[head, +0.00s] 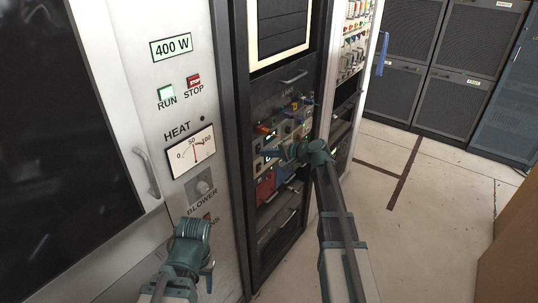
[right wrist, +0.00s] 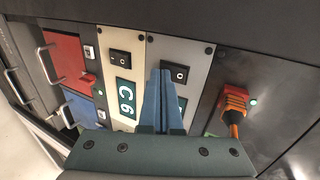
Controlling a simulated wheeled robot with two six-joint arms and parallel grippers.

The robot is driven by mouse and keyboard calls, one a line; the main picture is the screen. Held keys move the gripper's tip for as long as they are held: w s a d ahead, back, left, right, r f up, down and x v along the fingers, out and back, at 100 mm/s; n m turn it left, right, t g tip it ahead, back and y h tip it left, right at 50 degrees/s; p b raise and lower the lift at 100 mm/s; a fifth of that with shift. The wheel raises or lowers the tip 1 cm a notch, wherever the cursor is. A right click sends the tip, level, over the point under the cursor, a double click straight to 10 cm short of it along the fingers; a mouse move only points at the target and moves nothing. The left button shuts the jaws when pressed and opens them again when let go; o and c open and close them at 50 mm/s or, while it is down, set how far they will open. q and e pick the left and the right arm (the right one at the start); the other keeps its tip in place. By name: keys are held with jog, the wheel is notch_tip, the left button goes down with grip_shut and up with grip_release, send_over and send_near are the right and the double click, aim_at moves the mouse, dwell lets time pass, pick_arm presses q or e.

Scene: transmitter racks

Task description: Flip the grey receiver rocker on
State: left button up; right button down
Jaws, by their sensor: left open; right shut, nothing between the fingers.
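The grey receiver panel (right wrist: 202,60) shows in the right wrist view with a black rocker (right wrist: 179,73) near its top. The rocker has a white "0" mark; which way it is tipped is hard to tell. My right gripper (right wrist: 161,73) is shut and empty, its blue fingertips just left of and close to this rocker. I cannot tell whether they touch. The fingers partly cover the green display below. In the head view the right gripper (head: 267,153) is at the rack front. My left gripper (head: 209,277) is open, low before the white cabinet, partly hidden by its wrist.
A cream panel (right wrist: 138,52) with another black rocker (right wrist: 118,57) and a green "C6" display is beside the grey one. Red (right wrist: 65,58) and blue (right wrist: 80,108) panels lie left. An orange plug with cable (right wrist: 234,102) stands out to the right. The floor (head: 440,215) is clear.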

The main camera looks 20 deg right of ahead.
jog(key=shift+w+a+f, duration=0.1)
jog(key=shift+w+a, duration=0.05)
dwell(0.4)
jog(key=shift+r+p, duration=0.75)
jog(key=shift+r, duration=0.15)
jog(key=shift+w, duration=0.1)
